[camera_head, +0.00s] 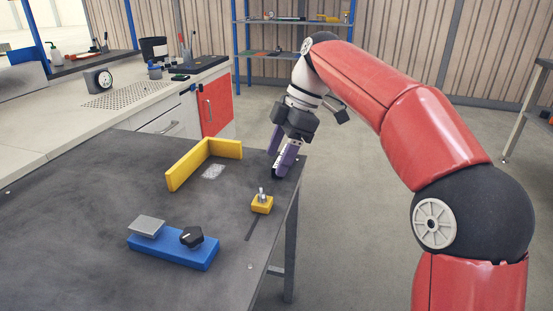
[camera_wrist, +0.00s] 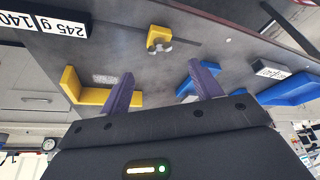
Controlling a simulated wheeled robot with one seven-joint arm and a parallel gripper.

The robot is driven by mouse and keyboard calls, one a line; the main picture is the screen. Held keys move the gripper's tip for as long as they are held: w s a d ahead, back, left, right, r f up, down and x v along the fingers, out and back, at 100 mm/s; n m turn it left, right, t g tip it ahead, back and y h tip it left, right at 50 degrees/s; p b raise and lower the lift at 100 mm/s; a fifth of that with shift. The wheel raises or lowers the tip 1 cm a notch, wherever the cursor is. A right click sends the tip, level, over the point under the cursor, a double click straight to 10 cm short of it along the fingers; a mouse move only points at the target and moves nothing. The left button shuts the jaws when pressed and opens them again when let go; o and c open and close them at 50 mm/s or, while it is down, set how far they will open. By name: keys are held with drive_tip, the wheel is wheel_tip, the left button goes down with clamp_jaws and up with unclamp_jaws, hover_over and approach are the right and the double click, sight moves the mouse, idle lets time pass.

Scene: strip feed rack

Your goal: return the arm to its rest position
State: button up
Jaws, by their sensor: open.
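My gripper (camera_head: 284,163) is above the right edge of the dark table, its purple fingers pointing down. In the wrist view my gripper (camera_wrist: 163,92) shows two purple fingers set wide apart, with nothing between them. The red arm reaches in from the right of the head view. A yellow block (camera_head: 262,204) with a small metal piece on top sits on the table near its right edge, apart from my gripper. The wrist view also shows this yellow block (camera_wrist: 157,36).
On the table (camera_head: 85,210) are a yellow L-shaped fence (camera_head: 196,164) and a blue base (camera_head: 174,249) with a grey plate and a black knob. A workbench (camera_head: 40,122) stands behind left, a blue shelf rack (camera_head: 290,57) at the back. Open floor lies right of the table.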

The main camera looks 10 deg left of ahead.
drive_tip(key=s+d+f+m+t+h, duration=0.1)
drive_tip(key=s+d+f+m+t, duration=0.15)
drive_tip(key=s+d+m, duration=0.45)
drive_tip(key=s+d+f+m+t+h, duration=0.1)
drive_tip(key=s+d+m+t+h, duration=0.15)
drive_tip(key=s+d+m, duration=0.4)
drive_tip(key=s+d+f+m+t, duration=0.2)
drive_tip(key=s+d+f+m, duration=0.6)
drive_tip(key=d, duration=0.4)
drive_tip(key=shift+s+d+f+m+t, duration=0.3)
drive_tip(key=shift+s+d+f+m, duration=0.1)
drive_tip(key=shift+f+m, duration=0.4)
drive_tip(key=shift+r+h, duration=0.1)
drive_tip(key=shift+h, duration=0.15)
